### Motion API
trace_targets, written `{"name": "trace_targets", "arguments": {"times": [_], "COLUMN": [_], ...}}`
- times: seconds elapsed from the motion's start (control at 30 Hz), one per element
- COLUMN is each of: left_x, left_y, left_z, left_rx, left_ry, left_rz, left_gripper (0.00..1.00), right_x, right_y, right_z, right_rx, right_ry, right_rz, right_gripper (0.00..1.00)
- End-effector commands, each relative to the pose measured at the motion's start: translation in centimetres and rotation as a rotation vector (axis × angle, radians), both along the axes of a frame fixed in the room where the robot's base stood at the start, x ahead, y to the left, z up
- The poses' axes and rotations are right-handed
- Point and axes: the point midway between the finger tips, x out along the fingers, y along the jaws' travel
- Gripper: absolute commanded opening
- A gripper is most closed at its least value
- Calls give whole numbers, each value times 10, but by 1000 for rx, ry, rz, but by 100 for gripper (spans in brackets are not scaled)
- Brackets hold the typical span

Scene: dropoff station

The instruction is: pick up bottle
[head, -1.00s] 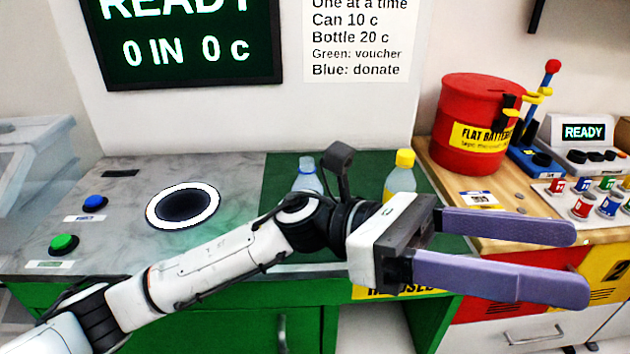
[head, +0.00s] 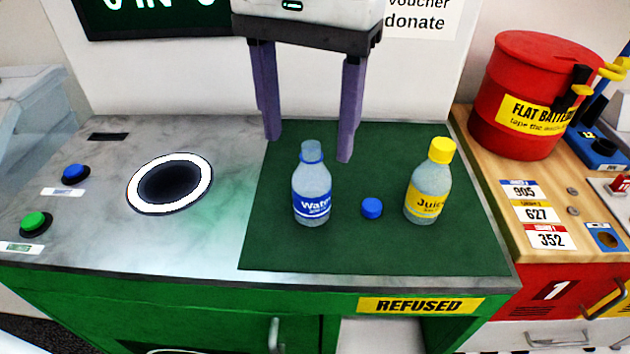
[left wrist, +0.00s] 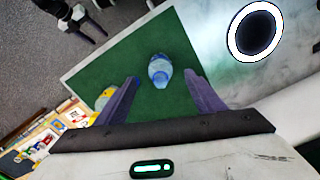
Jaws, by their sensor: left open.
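A clear water bottle (head: 311,190) with a blue label stands upright and uncapped on the green mat (head: 290,255). A juice bottle (head: 428,185) with a yellow cap and label stands to its right. A loose blue cap (head: 372,208) lies between them. My left gripper (head: 308,150) is open and empty, pointing down above the water bottle's neck area, with its fingers appearing behind the bottle. In the left wrist view the water bottle (left wrist: 160,71) shows between and beyond the open fingers (left wrist: 163,85). The juice bottle (left wrist: 105,98) is partly hidden by a finger.
A white-ringed round hole (head: 205,185) is in the grey counter (head: 110,225) at left, beside blue (head: 75,173) and green (head: 34,222) buttons. A red drum (head: 515,75) stands on the wooden counter at right. Bare mat surrounds the bottles.

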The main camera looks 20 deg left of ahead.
Motion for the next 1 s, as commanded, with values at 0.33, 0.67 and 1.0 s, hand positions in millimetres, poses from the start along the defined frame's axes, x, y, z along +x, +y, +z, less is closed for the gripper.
{"name": "trace_targets", "arguments": {"times": [0.33, 0.67, 1.0], "left_x": [2, 10, 10], "left_y": [-1, 0, -1], "left_z": [-36, -79, -83], "left_rx": [-3, -4, -6], "left_ry": [3, 2, 3], "left_rz": [1, 1, 1], "left_gripper": [63, 63, 51], "right_x": [-2, -2, -2], "right_y": [0, 0, 0], "right_z": [2, 8, 8], "right_rx": [0, 0, 1], "right_ry": [5, 5, 4], "right_rz": [0, 0, 0], "right_gripper": [58, 58, 58]}}
